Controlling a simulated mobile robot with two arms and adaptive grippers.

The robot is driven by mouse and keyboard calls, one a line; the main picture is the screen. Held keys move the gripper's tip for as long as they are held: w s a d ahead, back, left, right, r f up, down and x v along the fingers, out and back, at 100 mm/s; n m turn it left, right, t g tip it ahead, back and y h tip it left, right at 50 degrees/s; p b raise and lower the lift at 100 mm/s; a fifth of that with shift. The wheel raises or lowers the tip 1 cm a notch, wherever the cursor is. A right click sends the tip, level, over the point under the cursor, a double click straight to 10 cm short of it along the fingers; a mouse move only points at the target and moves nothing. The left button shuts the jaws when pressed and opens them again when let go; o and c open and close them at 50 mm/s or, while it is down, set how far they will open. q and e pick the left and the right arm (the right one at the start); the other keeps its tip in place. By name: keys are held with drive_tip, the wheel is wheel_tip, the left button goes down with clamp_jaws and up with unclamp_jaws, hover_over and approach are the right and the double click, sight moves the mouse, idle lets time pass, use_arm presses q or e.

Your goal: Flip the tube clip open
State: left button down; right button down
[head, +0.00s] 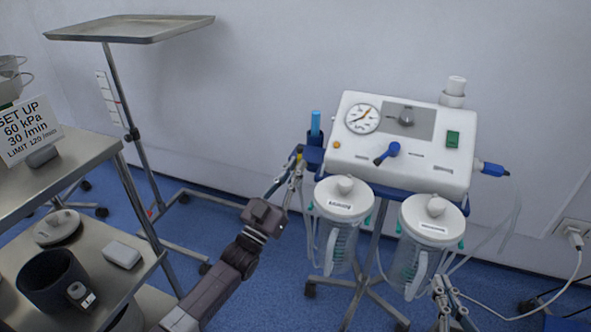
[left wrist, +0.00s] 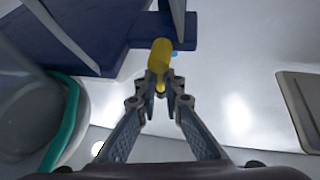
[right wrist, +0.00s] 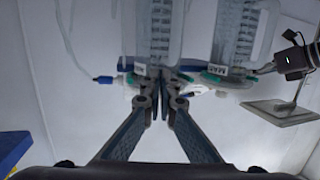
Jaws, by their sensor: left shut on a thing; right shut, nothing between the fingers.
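A small yellow piece, which looks like the tube clip (left wrist: 160,58), sits between the fingertips of my left gripper (left wrist: 161,88), which is shut on it. In the head view the yellow piece (head: 299,157) shows small, by the left side of the white suction unit (head: 345,150), near a dark blue holder. I cannot tell if the clip is flipped open or closed. My right gripper (head: 441,288) is shut and empty, low in front of the right jar (head: 432,215). In the right wrist view its fingertips (right wrist: 161,78) meet in front of the jars.
The left jar (head: 345,198) hangs close to my left gripper. A blue tube (head: 315,123) stands in the dark blue holder. Clear tubing (head: 500,235) and a cable run at the right. A steel cart (head: 60,175) and a tray stand (head: 130,28) are at the left.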

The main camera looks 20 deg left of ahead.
use_arm(q)
drive_tip(key=shift+f+n, duration=0.1)
drive_tip(key=shift+n, duration=0.4)
drive_tip(key=c, duration=2.3)
unclamp_jaws()
drive_tip(key=v, duration=1.2)
drive_tip(key=shift+d, duration=0.1)
